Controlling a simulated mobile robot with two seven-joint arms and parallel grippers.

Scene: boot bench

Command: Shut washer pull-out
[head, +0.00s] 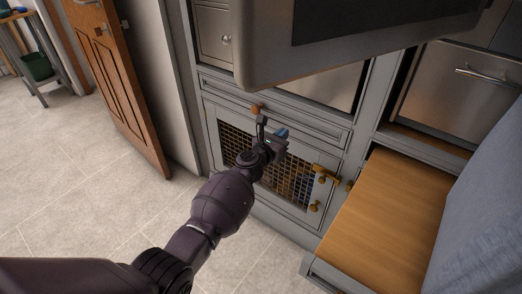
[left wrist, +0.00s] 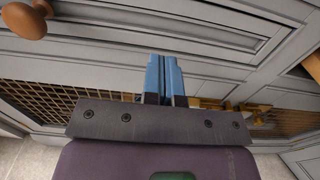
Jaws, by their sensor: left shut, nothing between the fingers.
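A grey front with a wooden knob (head: 255,108) sits low in the grey cabinet wall. The shallow panel (head: 305,126) that carries the knob looks close to flush, though I cannot tell exactly how far out it stands. I cannot tell for sure which front is the washer pull-out. My left gripper (head: 272,135) is shut and empty in front of the wall, just below the knob. In the left wrist view its blue fingers (left wrist: 165,78) lie together and point at the grey panels, with the knob (left wrist: 27,20) at upper left. My right gripper is out of view.
A mesh door (head: 240,148) with brass fittings (head: 325,174) lies below the panel. A large grey slab with a dark face (head: 370,50) juts out above. A wood-topped bench (head: 385,215) stands at right. Tiled floor (head: 75,185) is clear at left, before an open wooden door (head: 128,85).

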